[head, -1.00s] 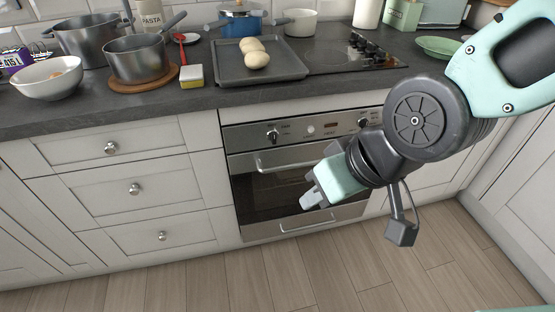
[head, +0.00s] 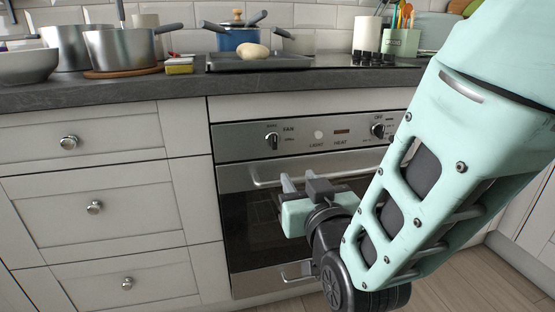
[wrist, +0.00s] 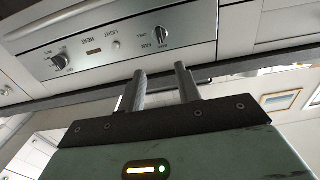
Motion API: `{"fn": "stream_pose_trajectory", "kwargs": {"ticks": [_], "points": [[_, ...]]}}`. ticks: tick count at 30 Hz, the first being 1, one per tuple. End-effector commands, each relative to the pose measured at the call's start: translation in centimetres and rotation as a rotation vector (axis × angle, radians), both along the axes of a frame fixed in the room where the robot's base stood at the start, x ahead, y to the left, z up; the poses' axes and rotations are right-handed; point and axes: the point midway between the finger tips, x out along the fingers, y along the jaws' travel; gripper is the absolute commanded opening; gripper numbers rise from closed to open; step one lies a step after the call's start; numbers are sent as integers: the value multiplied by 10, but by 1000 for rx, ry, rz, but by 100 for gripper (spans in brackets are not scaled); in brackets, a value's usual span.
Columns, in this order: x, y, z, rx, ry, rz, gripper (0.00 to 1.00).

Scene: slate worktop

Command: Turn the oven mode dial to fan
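The oven (head: 232,190) has a steel control panel (head: 350,131) with two dark knobs. The left knob (head: 272,141), with FAN printed at its upper right, is the mode dial; its grip bar looks roughly upright, but its exact setting is too small to tell. My gripper (head: 298,178) is in front of the oven door, below the panel, fingers pointing up towards it. It is open and empty, apart from the dial. In the wrist view the panel appears upside down; the mode dial (wrist: 161,33) lies beyond the two spread fingers (wrist: 160,76).
The other knob (head: 378,130), marked OFF, sits at the panel's right. The oven door handle (head: 265,182) runs below the panel, close to my gripper. The worktop (head: 150,92) edge overhangs above, carrying pots and a tray (head: 225,64). Drawers (head: 80,215) stand left.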

Motion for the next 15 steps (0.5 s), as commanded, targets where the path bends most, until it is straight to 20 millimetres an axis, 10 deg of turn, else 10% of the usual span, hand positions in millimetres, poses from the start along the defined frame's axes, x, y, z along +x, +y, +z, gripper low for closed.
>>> {"fn": "stream_pose_trajectory", "kwargs": {"ticks": [15], "points": [[88, 24, -1, 0, -5, -3, 34]]}}
